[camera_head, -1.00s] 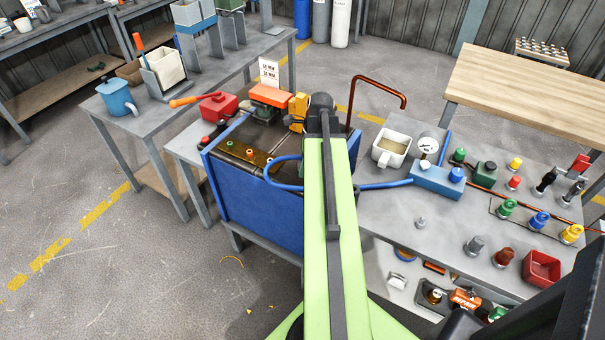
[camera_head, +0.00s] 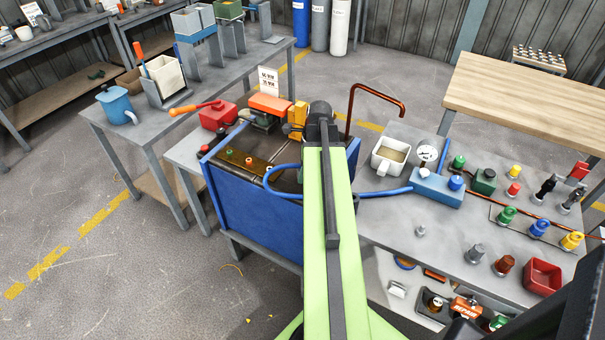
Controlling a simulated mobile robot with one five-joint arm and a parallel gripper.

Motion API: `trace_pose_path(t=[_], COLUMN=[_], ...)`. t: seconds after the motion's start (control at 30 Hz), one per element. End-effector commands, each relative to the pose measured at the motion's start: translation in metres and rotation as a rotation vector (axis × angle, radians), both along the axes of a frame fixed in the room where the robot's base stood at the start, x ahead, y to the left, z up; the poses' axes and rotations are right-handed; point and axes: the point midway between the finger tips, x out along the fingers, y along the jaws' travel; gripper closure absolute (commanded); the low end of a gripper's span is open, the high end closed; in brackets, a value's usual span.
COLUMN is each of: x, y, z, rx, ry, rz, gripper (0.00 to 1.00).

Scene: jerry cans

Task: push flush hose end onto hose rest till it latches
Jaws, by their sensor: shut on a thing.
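The blue flush hose (camera_head: 267,181) loops over the near rim of the blue tank (camera_head: 255,222). One run of it goes right and passes behind my arm. A blue hose run (camera_head: 385,193) also comes out on the right and leads to a blue block (camera_head: 437,187) on the bench. The flush hose end is hidden behind my arm. My dark wrist shows above the tank's right part, but my gripper's jaws are hidden below and behind it. I cannot make out the hose rest or any contact with it.
A yellow block (camera_head: 298,118) and an orange-topped unit (camera_head: 270,104) stand behind the tank. A bent copper pipe (camera_head: 378,88) rises right of my wrist. A cream container (camera_head: 390,156), a gauge (camera_head: 427,153) and several coloured fittings occupy the right bench. Its near middle is mostly clear.

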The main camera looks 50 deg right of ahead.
Motion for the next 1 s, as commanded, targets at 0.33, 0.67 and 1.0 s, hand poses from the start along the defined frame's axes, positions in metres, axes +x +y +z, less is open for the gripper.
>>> trace_pose_path(t=[0.33,0.67,1.0], x=[0.0,0.0,0.0], y=[0.0,0.001,0.001], z=[0.01,0.01,0.026], rx=[0.001,0.0,0.0], ry=[0.001,0.0,0.0], rz=[0.0,0.001,0.001], gripper=[1.0,1.0,1.0])
